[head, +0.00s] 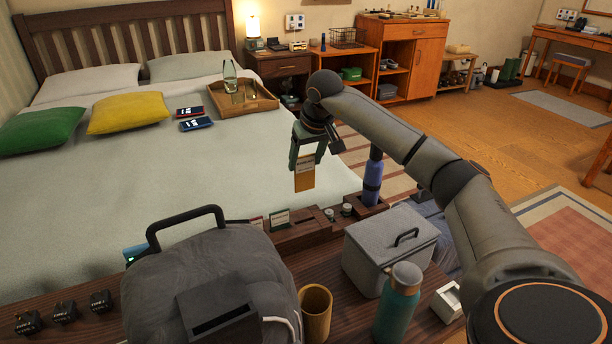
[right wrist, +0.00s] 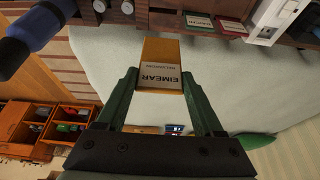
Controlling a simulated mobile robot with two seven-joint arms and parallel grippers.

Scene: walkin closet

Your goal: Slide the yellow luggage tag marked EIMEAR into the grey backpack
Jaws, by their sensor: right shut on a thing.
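My right gripper (head: 305,160) is shut on the yellow luggage tag (head: 304,178) and holds it upright, hanging down above the bench's far edge. In the right wrist view, the tag (right wrist: 161,50) sits between the green fingers (right wrist: 160,82), and its white label reads EIMEAR. The grey backpack (head: 240,262) stands at the front left of the bench, with a black handle on top. A dark holder with a slot (head: 218,318) is on its near face. The tag is apart from the backpack, behind it and to its right. My left gripper is not in view.
A grey lidded box (head: 385,255), a teal bottle (head: 397,305) and a tan cup (head: 315,312) stand right of the backpack. A blue bottle (head: 373,180) stands at the bench's far edge. A wooden rack (head: 300,236) holds small cards. The bed (head: 120,165) lies beyond.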

